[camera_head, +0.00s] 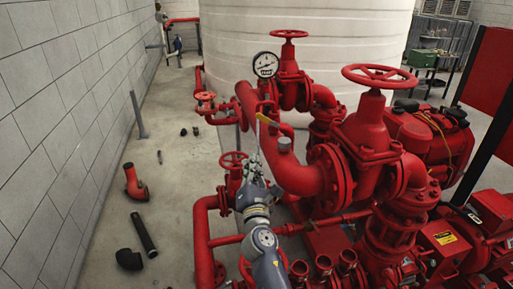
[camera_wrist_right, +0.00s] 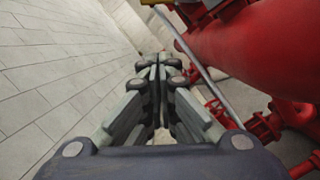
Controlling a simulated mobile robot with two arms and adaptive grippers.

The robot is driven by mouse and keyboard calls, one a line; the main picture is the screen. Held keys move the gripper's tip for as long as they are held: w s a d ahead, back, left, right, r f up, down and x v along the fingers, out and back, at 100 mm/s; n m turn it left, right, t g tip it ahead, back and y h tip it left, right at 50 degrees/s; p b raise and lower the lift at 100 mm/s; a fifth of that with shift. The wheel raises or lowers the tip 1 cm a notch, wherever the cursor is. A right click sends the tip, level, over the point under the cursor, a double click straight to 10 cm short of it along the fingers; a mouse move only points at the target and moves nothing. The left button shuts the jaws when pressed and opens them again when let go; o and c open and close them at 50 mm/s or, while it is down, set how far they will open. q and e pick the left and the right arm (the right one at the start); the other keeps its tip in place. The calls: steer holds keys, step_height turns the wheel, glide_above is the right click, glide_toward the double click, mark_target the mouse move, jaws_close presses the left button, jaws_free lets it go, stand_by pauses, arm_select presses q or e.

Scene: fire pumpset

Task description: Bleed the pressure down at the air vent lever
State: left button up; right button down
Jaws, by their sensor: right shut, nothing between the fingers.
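The air vent lever (camera_head: 266,119) is a small yellow handle beside the large red pipe, left of centre in the head view. A yellow part at the top edge of the right wrist view (camera_wrist_right: 232,9) looks like the same lever, mostly cut off. My right gripper (camera_head: 254,166) is just below the lever, left of the big red pipe, with its fingers pointing up and away. In the right wrist view its fingers (camera_wrist_right: 156,62) are closed together and empty, apart from the lever. My left gripper is not in view.
The large red pipe (camera_head: 289,172) is close on the right of my gripper. A thin grey rod (camera_wrist_right: 184,50) runs just beyond the fingertips. Red handwheels (camera_head: 232,160) and a pressure gauge (camera_head: 265,65) are nearby. Loose pipe pieces (camera_head: 144,234) lie on the left floor.

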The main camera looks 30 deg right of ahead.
mark_target(268, 121)
steer(key=w+d+r+p, duration=0.4)
steer(key=w+d+r, duration=0.1)
steer(key=w+d, duration=0.1)
steer(key=shift+w, duration=0.9)
steer(key=shift+w+r, duration=0.1)
steer(key=shift+w, duration=0.05)
